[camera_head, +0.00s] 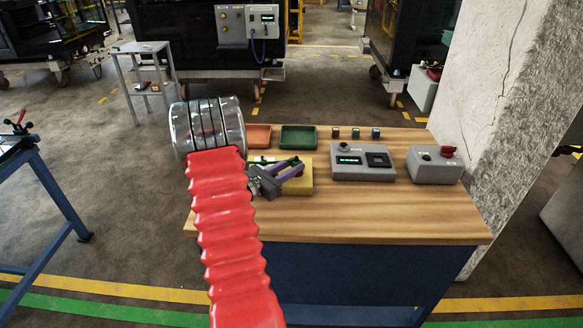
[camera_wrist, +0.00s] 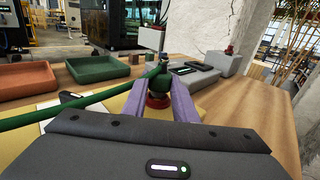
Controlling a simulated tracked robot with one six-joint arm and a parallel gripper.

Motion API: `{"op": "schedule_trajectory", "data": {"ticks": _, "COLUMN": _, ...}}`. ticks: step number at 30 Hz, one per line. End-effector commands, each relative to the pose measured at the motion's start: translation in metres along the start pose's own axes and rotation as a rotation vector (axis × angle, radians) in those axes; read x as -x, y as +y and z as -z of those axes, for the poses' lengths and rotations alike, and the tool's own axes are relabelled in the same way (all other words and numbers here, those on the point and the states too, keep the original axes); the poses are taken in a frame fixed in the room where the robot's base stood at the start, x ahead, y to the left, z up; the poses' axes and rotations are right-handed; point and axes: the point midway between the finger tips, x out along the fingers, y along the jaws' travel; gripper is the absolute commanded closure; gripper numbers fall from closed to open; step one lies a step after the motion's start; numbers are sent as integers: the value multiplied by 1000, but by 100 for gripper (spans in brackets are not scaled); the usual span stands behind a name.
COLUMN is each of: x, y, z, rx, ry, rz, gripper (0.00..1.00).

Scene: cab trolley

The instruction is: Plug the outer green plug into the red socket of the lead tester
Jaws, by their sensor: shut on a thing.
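My gripper (camera_head: 292,170) has purple fingers and reaches over a yellow pad (camera_head: 302,186) on the bench. In the wrist view its fingers (camera_wrist: 157,82) are shut on a dark green plug (camera_wrist: 152,66). A green cable (camera_wrist: 80,105) runs from the plug to the left. A round red part (camera_wrist: 157,101) shows below the plug between the fingers; I cannot tell whether it belongs to the plug. A grey box with a display (camera_head: 362,163) stands right of the gripper, and a smaller grey box with a red top part (camera_head: 434,166) stands farther right. I cannot make out a red socket on either.
A reddish-brown tray (camera_head: 258,135) and a green tray (camera_head: 298,138) lie behind the gripper. Several small dark blocks stand in a row (camera_head: 355,134) behind the display box. A concrete pillar (camera_head: 500,110) rises at the right. The bench front (camera_head: 400,215) is clear.

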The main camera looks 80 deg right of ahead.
Motion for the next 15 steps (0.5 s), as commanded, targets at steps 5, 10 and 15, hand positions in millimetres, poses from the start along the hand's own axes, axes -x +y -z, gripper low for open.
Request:
{"op": "schedule_trajectory", "data": {"ticks": 5, "x": 0, "y": 0, "z": 2, "rx": 0, "ry": 0, "rz": 0, "gripper": 100}}
{"op": "schedule_trajectory", "data": {"ticks": 10, "x": 0, "y": 0, "z": 5, "rx": 0, "ry": -1, "rz": 0, "gripper": 100}}
{"op": "schedule_trajectory", "data": {"ticks": 15, "x": 0, "y": 0, "z": 7, "rx": 0, "ry": -1, "rz": 0, "gripper": 100}}
